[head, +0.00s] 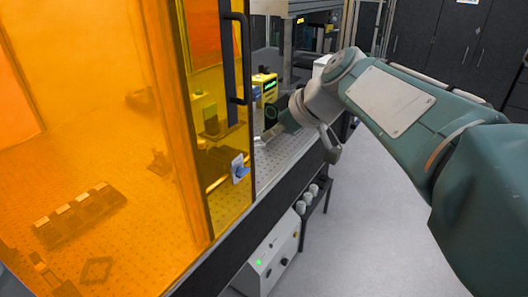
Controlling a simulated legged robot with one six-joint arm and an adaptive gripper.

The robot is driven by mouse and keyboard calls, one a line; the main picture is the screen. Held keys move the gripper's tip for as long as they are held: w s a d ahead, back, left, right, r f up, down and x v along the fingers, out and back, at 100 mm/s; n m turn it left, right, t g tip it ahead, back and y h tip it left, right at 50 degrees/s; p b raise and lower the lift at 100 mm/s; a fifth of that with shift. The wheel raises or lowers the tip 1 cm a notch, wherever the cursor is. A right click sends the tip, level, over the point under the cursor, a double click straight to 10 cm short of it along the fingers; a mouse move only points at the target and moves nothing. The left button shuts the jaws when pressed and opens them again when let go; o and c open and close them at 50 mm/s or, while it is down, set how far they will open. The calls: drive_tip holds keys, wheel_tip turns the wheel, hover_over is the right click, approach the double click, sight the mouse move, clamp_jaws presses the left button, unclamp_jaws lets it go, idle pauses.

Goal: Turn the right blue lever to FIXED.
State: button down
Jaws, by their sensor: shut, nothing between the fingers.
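A small blue part on a pale plate (240,170), which looks like a blue lever, shows at the lower right of the orange enclosure, close to its door edge. It is too small to read any FIXED marking or its exact setting. No second blue lever can be made out. My gripper (264,137) is shut and empty. It is above and to the right of the blue part, apart from it in the picture, over the perforated table top. Its fingertips are small and partly hard to make out.
The orange enclosure (90,110) fills the left, with a black door handle (236,60). A yellow device with a green display (266,88) stands behind my gripper. A white box with a green light (268,262) sits below the table. The grey floor (375,225) at right is clear.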

approach(235, 173)
wheel_tip(235, 173, up, 3)
drive_tip(key=a, duration=0.2)
drive_tip(key=w+f, duration=0.3)
drive_tip(key=shift+a+f, duration=0.3)
drive_tip(key=shift+a, duration=0.1)
drive_tip(key=f, duration=0.3)
drive_tip(key=shift+a+f, duration=0.2)
drive_tip(key=shift+a, duration=0.05)
drive_tip(key=shift+a+f, duration=0.3)
drive_tip(key=shift+d, duration=0.4)
drive_tip(key=shift+s+a, duration=0.1)
drive_tip(key=shift+a, duration=0.25)
